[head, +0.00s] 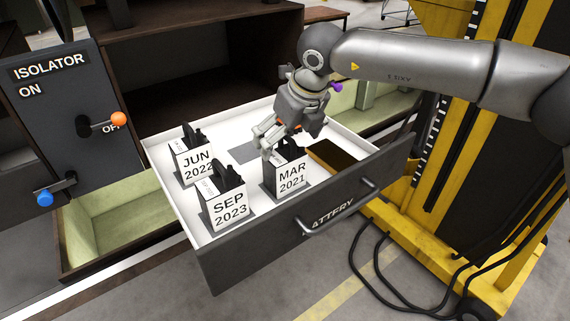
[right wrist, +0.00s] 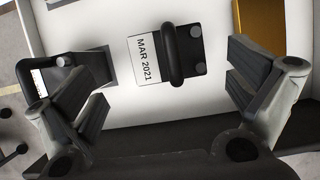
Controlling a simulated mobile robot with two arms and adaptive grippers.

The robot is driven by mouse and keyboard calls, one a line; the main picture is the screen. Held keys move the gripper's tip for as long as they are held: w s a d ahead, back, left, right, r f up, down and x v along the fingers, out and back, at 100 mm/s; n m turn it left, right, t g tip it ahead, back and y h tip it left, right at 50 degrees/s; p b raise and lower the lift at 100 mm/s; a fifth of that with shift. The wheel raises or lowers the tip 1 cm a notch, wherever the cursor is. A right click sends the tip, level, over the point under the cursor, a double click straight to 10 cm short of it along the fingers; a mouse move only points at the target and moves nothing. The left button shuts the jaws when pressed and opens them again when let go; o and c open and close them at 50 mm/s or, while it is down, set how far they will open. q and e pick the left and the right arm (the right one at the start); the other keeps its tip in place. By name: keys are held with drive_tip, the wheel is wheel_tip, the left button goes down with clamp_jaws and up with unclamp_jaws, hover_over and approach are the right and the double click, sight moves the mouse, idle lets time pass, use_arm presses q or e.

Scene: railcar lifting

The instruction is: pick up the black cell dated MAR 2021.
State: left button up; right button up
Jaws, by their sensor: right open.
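The MAR 2021 cell (head: 290,178) stands upright in the open white-lined drawer, with a white date label on its front and a black handle on top. In the right wrist view the same cell (right wrist: 148,62) shows its label, handle and two round terminals. My right gripper (head: 268,140) is open and empty above and just behind this cell, partly overlapping its handle in the head view. In the right wrist view the cell lies ahead of and between its spread fingers (right wrist: 166,88). My left gripper is not in view.
The JUN 2022 cell (head: 193,165) and the SEP 2023 cell (head: 226,205) stand to the left in the drawer (head: 275,230). A dark brown-gold recess (head: 338,160) lies right of the MAR 2021 cell. An isolator panel (head: 70,120) with orange and blue knobs stands left.

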sight(281, 150)
drive_tip(key=shift+w+a+f+p, duration=0.25)
drive_tip(key=shift+w+f+p, duration=0.3)
drive_tip(key=shift+w+f, duration=0.15)
drive_tip(key=p+x, duration=0.2)
drive_tip(key=x, duration=0.1)
drive_tip(key=shift+w+f+p, duration=0.25)
drive_tip(key=shift+f+p, duration=0.1)
drive_tip(key=shift+w+f, duration=0.1)
drive_tip(key=shift+f, duration=0.2)
drive_tip(key=shift+c, duration=0.9)
drive_tip(key=c, duration=1.9)
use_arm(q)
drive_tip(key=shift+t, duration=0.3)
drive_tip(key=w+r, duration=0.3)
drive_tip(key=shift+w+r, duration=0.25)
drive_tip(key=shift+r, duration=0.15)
use_arm(e)
drive_tip(key=shift+w+r, duration=0.15)
drive_tip(key=shift+r, duration=0.1)
